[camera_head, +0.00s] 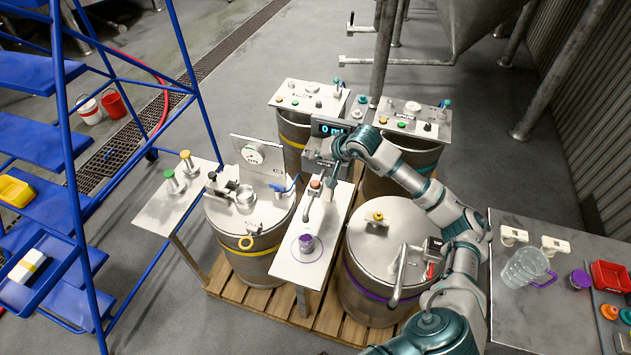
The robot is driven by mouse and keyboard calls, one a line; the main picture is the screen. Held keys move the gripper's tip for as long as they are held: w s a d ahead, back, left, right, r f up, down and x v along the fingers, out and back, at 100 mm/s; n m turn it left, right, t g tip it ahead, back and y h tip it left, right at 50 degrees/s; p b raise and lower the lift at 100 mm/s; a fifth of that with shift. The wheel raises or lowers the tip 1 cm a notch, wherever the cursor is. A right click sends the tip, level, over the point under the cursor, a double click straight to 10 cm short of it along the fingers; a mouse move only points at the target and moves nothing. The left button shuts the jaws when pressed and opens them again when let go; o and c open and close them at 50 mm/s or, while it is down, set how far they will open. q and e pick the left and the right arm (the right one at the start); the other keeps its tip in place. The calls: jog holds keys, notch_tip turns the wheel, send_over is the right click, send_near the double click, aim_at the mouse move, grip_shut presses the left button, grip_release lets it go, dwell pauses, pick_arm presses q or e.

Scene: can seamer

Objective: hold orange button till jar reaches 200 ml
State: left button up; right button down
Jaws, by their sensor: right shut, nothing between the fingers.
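The orange button (315,184) sits on top of a dispenser above a narrow white stand (290,266). My right gripper (331,177) is shut and empty, with its fingers pointing down just beside the button; I cannot tell whether they touch it. A display (330,128) behind the gripper reads 0 with a unit partly hidden by my arm. A clear jug (524,267) with a purple handle stands on the right table. My left gripper is not in view.
Steel drums with lids (250,212) (388,245) flank the stand on a wooden pallet (235,285). A blue ladder (75,170) stands at left. The grey right table (505,318) holds a red bin (609,275) and small caps.

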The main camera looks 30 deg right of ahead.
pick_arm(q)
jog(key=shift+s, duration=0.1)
pick_arm(e)
jog(key=shift+n, duration=0.5)
jog(key=b, duration=0.3)
send_over(317, 183)
notch_tip(317, 183, down, 6)
jog(key=shift+f, duration=0.1)
jog(key=shift+f+b, duration=0.3)
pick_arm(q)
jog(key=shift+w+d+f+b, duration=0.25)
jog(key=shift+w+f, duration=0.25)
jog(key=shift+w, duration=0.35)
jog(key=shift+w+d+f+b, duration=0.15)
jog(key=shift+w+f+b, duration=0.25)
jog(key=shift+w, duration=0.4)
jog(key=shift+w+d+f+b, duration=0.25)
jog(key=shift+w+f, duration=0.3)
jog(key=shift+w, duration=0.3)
pick_arm(e)
jog(key=shift+f, duration=0.95)
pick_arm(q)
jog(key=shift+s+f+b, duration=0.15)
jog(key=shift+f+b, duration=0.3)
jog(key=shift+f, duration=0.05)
pick_arm(e)
jog(key=shift+f, duration=0.35)
